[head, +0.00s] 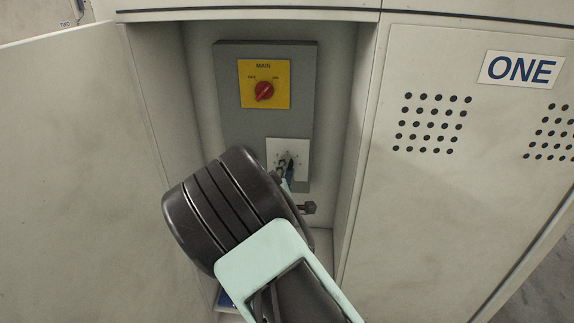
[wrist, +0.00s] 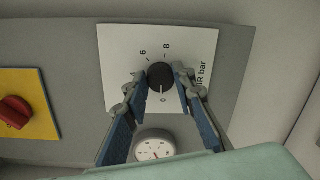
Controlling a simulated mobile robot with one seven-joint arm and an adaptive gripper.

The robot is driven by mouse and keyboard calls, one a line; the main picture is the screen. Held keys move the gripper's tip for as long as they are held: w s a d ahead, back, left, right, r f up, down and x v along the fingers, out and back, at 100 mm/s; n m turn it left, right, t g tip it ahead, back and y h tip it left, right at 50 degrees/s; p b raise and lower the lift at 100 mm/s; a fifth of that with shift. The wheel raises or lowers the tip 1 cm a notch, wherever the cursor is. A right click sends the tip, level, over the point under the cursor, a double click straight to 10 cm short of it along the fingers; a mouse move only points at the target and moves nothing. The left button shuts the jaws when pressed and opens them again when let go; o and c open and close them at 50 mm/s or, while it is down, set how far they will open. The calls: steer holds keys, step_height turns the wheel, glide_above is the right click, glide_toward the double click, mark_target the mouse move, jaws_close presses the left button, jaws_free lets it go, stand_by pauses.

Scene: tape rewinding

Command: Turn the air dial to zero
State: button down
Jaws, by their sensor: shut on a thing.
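The air dial (wrist: 160,77) is a round black knob on a white plate (wrist: 118,50) marked with numbers and "bar". In the wrist view its white pointer mark faces the 0 on the plate. My gripper (wrist: 161,76) is shut on the dial, with one blue-padded finger on each side of it. In the head view my gripper (head: 286,176) reaches the white plate (head: 301,148) inside the open cabinet. My wrist and fingers largely hide the dial there.
A yellow MAIN plate (head: 280,97) with a red rotary switch (head: 264,91) sits above the dial plate on a grey box (head: 230,120). A round gauge (wrist: 155,149) shows between my fingers in the wrist view. Cabinet walls flank my arm; an open door (head: 75,170) is left.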

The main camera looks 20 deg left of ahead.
steer(key=shift+r+n+p, duration=0.1)
steer(key=shift+n+p, duration=0.2)
steer(key=shift+n, duration=0.3)
steer(key=c, duration=1.6)
jaws_free()
steer(key=shift+s, duration=0.1)
steer(key=s+d, duration=0.2)
steer(key=s, duration=0.9)
steer(key=shift+s+r, duration=0.15)
steer(key=shift+s, duration=0.15)
